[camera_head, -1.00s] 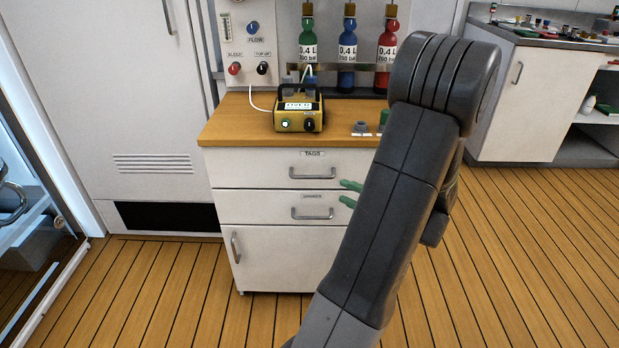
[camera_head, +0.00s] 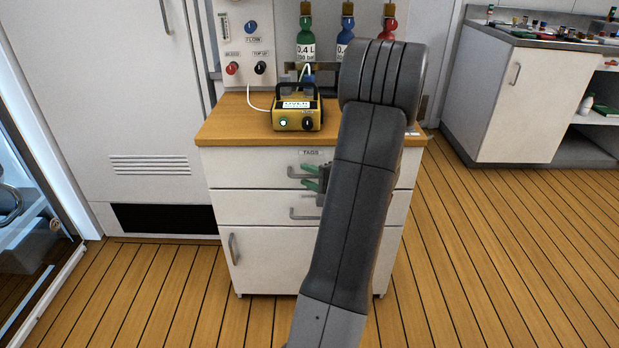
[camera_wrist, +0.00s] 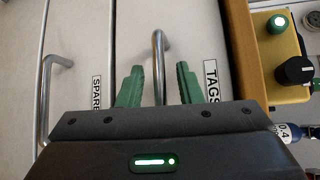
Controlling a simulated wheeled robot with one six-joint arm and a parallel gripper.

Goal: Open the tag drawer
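The tag drawer (camera_head: 244,172) is the top drawer of the white cabinet, under a "TAGS" label, and looks shut. Its grey bar handle (camera_head: 290,171) is partly hidden by my gripper. My gripper (camera_head: 304,176) has green fingers and is at the handle, with my arm hiding the cabinet's right part. In the wrist view, the fingers (camera_wrist: 160,67) are apart, and the handle (camera_wrist: 158,40) runs between them with a gap on each side. The "TAGS" label (camera_wrist: 211,80) is just right of the right finger.
The second drawer's handle (camera_head: 302,213) is just below; it also shows at left in the wrist view (camera_wrist: 43,100). A yellow device (camera_head: 298,115) stands on the wooden top (camera_head: 228,128). The plank floor (camera_head: 480,260) to the right is clear.

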